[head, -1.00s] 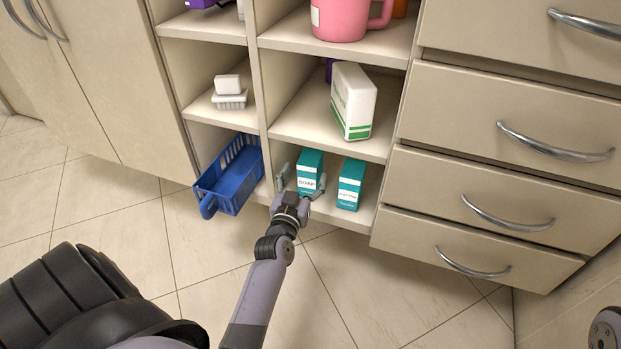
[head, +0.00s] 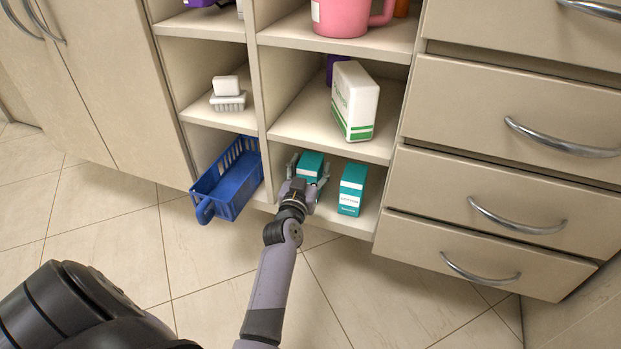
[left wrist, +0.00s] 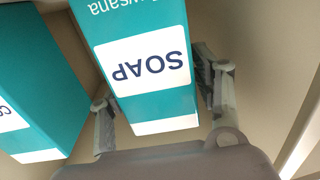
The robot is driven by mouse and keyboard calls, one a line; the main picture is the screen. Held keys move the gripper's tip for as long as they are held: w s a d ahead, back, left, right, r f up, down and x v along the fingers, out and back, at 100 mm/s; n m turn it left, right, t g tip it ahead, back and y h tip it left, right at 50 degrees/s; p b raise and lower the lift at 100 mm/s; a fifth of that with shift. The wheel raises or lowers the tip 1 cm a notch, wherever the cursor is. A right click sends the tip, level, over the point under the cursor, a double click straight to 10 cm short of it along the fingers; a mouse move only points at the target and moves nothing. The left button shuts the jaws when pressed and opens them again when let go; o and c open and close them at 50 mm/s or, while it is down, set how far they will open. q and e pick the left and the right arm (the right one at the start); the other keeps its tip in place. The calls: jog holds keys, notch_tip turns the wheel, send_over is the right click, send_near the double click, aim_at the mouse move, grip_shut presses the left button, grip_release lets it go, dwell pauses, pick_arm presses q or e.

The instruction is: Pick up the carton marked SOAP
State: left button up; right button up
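The teal and white carton marked SOAP (head: 310,162) stands on the bottom shelf of the middle cubby column. In the left wrist view the SOAP carton (left wrist: 147,68) fills the middle, its lettering upside down. My left gripper (head: 308,177) is open in front of it, with one finger on each side. The left wrist view shows the fingers of my left gripper (left wrist: 160,95) spread around the carton; whether either touches it I cannot tell. The gripper hides the carton's lower front in the head view. My right gripper is not in view.
A similar teal carton (head: 351,190) stands just right, also in the left wrist view (left wrist: 35,85). A blue basket (head: 228,185) juts out at left. A white-green box (head: 354,100) is on the shelf above. Drawers (head: 490,205) flank the right; the floor in front is clear.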

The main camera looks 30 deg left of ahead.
pick_arm(q)
jog(key=c, duration=0.9)
jog(key=shift+c, duration=0.3)
jog(key=shift+r, duration=0.1)
